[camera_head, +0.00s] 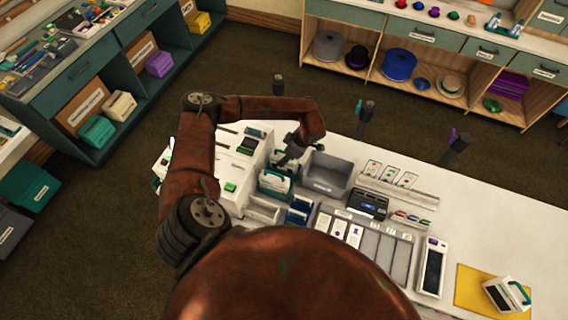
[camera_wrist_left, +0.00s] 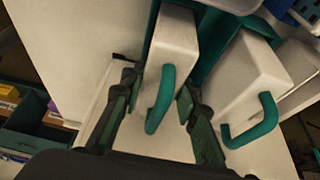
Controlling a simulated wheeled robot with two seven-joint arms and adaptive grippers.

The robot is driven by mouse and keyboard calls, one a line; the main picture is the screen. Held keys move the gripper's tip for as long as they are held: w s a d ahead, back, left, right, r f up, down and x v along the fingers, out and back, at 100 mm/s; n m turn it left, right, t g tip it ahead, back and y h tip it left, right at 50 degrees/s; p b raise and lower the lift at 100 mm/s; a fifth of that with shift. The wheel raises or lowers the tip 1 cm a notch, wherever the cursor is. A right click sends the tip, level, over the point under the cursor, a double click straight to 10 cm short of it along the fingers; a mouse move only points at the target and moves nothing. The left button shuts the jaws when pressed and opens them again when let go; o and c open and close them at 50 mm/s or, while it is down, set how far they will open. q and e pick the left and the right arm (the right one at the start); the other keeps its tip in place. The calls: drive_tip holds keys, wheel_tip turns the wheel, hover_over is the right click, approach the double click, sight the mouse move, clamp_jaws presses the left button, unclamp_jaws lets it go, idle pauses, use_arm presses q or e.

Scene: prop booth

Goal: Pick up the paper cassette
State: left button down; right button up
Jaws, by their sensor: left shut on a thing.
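A white paper cassette (camera_wrist_left: 174,42) with a teal handle sits in a teal holder, between my fingers in the left wrist view. My left gripper (camera_wrist_left: 158,95) is shut on it. In the head view my left gripper (camera_head: 289,155) reaches down over the teal holder (camera_head: 264,186) on the counter, and the cassette is partly hidden. A second white cassette (camera_wrist_left: 248,72) with a teal handle stands just to the right of the held one. Another white cassette (camera_head: 506,294) with a teal handle lies on a yellow mat. My right gripper is not in view.
A grey bin (camera_head: 325,174) stands right of the gripper, and a white machine (camera_head: 236,165) stands left of it. Grey card trays (camera_head: 370,244), a black device (camera_head: 367,204) and a white tablet (camera_head: 433,267) fill the counter's middle. The counter's right part is mostly clear.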

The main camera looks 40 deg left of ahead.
use_arm(q)
drive_tip(key=shift+r, duration=0.15)
wheel_tip(320, 180, up, 18)
drive_tip(key=b, duration=0.3)
idle(0.4)
